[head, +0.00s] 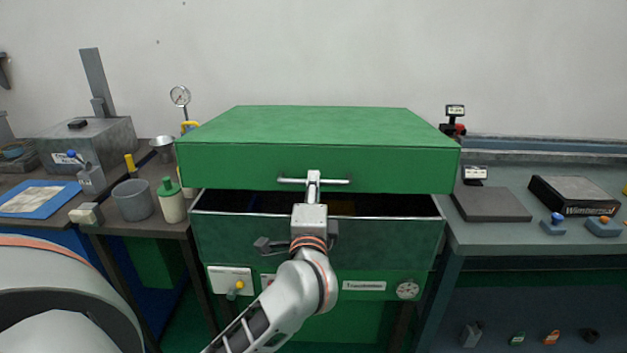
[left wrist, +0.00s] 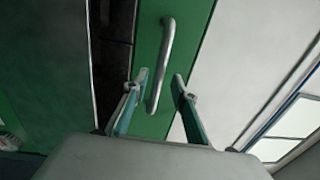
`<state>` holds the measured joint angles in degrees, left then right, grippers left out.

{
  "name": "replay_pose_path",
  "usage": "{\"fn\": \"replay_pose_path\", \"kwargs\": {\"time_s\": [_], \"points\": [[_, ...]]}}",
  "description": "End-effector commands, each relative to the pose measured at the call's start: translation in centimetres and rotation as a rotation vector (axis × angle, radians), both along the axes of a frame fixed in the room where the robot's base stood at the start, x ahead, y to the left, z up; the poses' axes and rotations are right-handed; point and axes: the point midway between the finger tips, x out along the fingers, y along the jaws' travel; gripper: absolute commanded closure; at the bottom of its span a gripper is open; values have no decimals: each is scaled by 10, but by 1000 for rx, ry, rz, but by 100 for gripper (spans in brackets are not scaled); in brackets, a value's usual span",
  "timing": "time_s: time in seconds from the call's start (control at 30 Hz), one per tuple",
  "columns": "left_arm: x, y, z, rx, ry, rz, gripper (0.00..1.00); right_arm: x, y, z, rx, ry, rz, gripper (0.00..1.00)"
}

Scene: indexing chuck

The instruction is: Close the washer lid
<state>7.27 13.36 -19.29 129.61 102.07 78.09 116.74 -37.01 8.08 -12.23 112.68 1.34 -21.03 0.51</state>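The washer is a green cabinet with a steel-edged tub (head: 390,240). Its green lid (head: 320,150) stands partly open, with a dark gap between its front edge and the tub. A horizontal silver bar handle (head: 341,181) is on the lid's front face. My left gripper (head: 313,182) is at the middle of this handle. In the left wrist view the handle (left wrist: 167,55) lies between the two fingers of the left gripper (left wrist: 161,78). The fingers are apart, with space on both sides of the bar. My right gripper is not in view.
On the left bench are a grey cup (head: 133,200), a green-capped bottle (head: 171,202) and a metal box (head: 88,142), close to the washer. The right bench holds a flat dark plate (head: 491,205) and a black box (head: 574,195). The wall behind is bare.

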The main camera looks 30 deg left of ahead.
Motion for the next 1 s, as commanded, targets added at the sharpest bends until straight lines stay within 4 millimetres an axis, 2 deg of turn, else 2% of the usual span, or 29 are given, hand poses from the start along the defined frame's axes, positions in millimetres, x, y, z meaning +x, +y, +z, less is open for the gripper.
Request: {"fn": "replay_pose_path", "kwargs": {"time_s": [0.2,0.57,0.67,0.7,0.87,1.0], "points": [[21,13,3,4,-1,1,74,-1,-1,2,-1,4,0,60],[26,16,2,2,0,1,74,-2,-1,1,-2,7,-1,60],[26,16,2,2,0,1,97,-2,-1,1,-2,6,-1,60],[26,16,2,2,0,0,100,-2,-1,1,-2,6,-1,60],[26,16,3,4,-2,0,100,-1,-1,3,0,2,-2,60],[25,15,-5,3,-3,0,100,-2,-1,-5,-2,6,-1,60]]}}
